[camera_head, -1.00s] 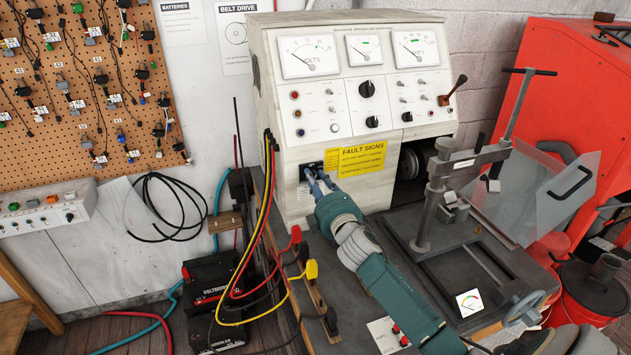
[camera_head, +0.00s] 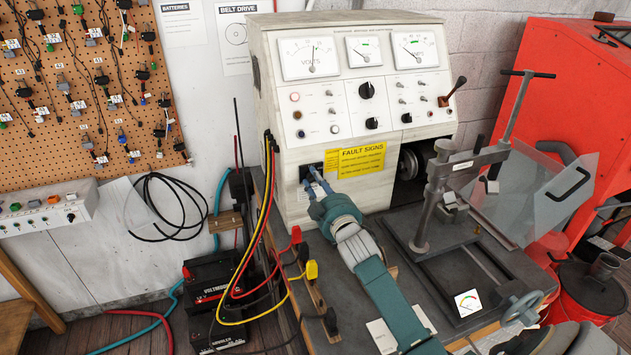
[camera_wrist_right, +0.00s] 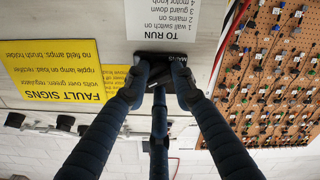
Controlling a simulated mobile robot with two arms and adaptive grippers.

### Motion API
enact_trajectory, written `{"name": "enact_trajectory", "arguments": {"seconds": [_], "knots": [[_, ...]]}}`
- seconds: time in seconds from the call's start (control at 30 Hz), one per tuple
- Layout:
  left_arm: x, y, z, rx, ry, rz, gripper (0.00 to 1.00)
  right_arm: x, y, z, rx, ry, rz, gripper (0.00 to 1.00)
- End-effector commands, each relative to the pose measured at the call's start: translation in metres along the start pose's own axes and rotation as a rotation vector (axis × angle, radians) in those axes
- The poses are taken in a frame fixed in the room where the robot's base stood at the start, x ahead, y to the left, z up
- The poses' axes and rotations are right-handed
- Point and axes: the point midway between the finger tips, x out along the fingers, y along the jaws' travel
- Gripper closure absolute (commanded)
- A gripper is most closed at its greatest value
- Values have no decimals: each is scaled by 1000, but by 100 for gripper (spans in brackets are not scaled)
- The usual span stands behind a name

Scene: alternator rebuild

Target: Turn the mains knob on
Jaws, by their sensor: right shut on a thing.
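The mains knob sits on a small dark plate (camera_head: 306,174) low on the left of the white test bench's front. In the right wrist view the dark plate (camera_wrist_right: 158,57) carries a partly covered "MAINS" label. My right gripper (camera_head: 315,177) reaches up to the plate with its fingers shut on the knob. Its fingers (camera_wrist_right: 160,88) hide most of the knob in the wrist view, so I cannot read its angle. The left voltmeter (camera_head: 309,59) has its needle near upright, and a lamp (camera_head: 295,97) below it glows pinkish. My left gripper is not in view.
A yellow fault signs label (camera_head: 362,160) is just right of the plate. Red, yellow and black cables (camera_head: 262,205) hang close on the left. A press-like stand (camera_head: 432,195) and a clear guard (camera_head: 540,190) stand to the right of my arm.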

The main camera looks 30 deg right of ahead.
Motion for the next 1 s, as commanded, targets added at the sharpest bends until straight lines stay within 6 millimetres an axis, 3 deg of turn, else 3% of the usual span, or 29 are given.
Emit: {"name": "enact_trajectory", "arguments": {"seconds": [0.53,0.57,0.63,1.0], "knots": [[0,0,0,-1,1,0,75,0,-2,3,31,-5,-3,100],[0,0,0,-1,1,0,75,0,-2,3,31,-5,-3,72],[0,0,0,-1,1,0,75,0,-2,2,30,-5,-3,58],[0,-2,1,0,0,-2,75,-4,-1,2,28,-3,-1,56]]}}
